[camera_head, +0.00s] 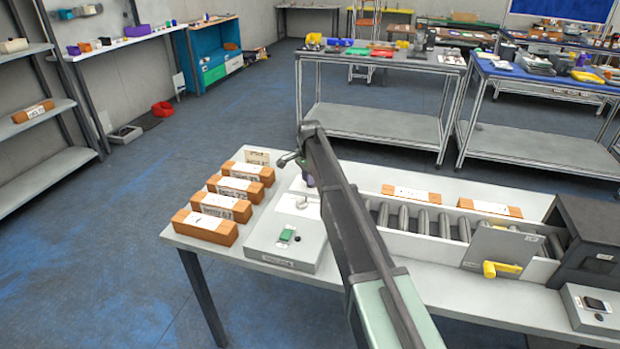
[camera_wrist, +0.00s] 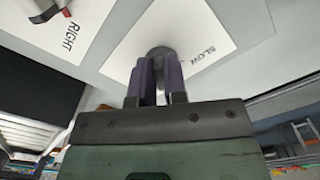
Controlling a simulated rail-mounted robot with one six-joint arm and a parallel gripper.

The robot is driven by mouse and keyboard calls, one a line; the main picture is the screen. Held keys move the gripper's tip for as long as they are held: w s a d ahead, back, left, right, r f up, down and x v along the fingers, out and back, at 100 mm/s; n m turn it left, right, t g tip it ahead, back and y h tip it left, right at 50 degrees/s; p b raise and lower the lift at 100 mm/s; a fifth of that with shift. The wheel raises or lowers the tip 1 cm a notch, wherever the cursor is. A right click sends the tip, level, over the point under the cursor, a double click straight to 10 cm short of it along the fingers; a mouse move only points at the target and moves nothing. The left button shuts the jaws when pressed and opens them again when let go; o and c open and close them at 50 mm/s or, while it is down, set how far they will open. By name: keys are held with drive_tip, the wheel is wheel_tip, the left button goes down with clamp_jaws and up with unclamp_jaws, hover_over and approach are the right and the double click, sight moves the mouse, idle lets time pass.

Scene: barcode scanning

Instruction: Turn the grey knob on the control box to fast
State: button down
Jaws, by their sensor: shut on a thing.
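The control box (camera_head: 262,240) is a flat grey box on the near table, left of my arm. My gripper (camera_head: 309,181) is over its back part, with its purple fingers pointing down. In the wrist view, my gripper (camera_wrist: 157,85) is shut on the round grey knob (camera_wrist: 160,51). The knob stands on a white card (camera_wrist: 125,48) where the word SLOW shows to the right of it. No FAST label is visible; the fingers and gripper body cover part of the card. In the head view, my arm hides the knob.
A green button (camera_head: 287,233) sits at the front of the box. Several orange-brown boxes with white labels (camera_head: 205,226) stand to its left. A roller conveyor (camera_head: 425,219) runs to the right. In the wrist view, a second card reads RIGHT (camera_wrist: 70,36), beside another grey control.

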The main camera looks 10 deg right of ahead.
drive_tip(key=shift+m, duration=0.5)
drive_tip(key=c, duration=1.2)
unclamp_jaws()
drive_tip(key=shift+o, duration=0.2)
drive_tip(key=shift+r, duration=0.1)
wheel_tip(320, 180, up, 11)
drive_tip(key=p, duration=1.1)
drive_tip(key=shift+f, duration=0.2)
